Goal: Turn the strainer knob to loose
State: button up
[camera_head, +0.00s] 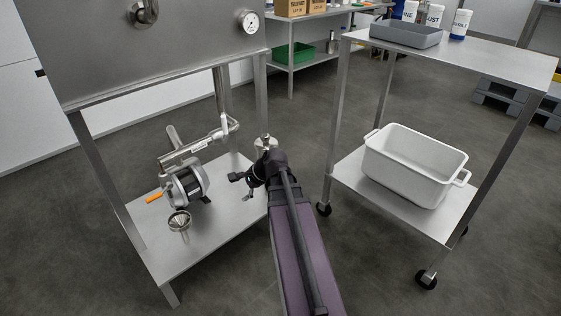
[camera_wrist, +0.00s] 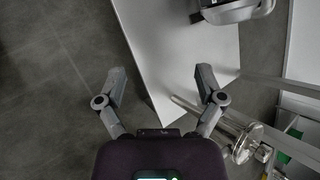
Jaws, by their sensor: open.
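Steel pipework with a slanted branch and a small label (camera_head: 190,152) runs beneath the tank in the head view. I cannot tell for sure which part is the strainer knob. A round metal fitting (camera_head: 265,142) stands just behind my wrist; metal fittings also show at the lower right of the wrist view (camera_wrist: 245,140). My gripper (camera_wrist: 161,76) is open, with nothing between its fingers. It is over the right edge of the steel lower shelf (camera_wrist: 180,50). In the head view my gripper (camera_head: 248,186) is right of the pump and apart from it.
A pump (camera_head: 186,185) with an orange handle (camera_head: 154,197) and a small funnel (camera_head: 179,221) are on the shelf. The tank (camera_head: 150,40) with a gauge (camera_head: 250,22) hangs above. A wheeled cart (camera_head: 455,62) with a white tub (camera_head: 410,180) stands right.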

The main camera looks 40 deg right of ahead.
jog(key=s+d+r+m+t+h+b, duration=0.1)
jog(key=s+d+m+t+b, duration=0.1)
jog(key=d+m, duration=0.6)
jog(key=s+d+r+m+t+h+b, duration=0.1)
jog(key=d+m+t, duration=0.4)
jog(key=d, duration=1.1)
jog(key=s+m+h+b, duration=0.1)
jog(key=m, duration=0.2)
jog(key=shift+s+d+r+m, duration=0.15)
jog(key=shift+r+m, duration=0.05)
jog(key=shift+m, duration=0.1)
jog(key=shift+f+b, duration=0.1)
jog(key=shift+b, duration=0.2)
jog(key=b+x, duration=0.5)
jog(key=x, duration=0.8)
jog(key=shift+w+f, duration=0.1)
jog(key=shift+w, duration=0.3)
jog(key=c, duration=1.1)
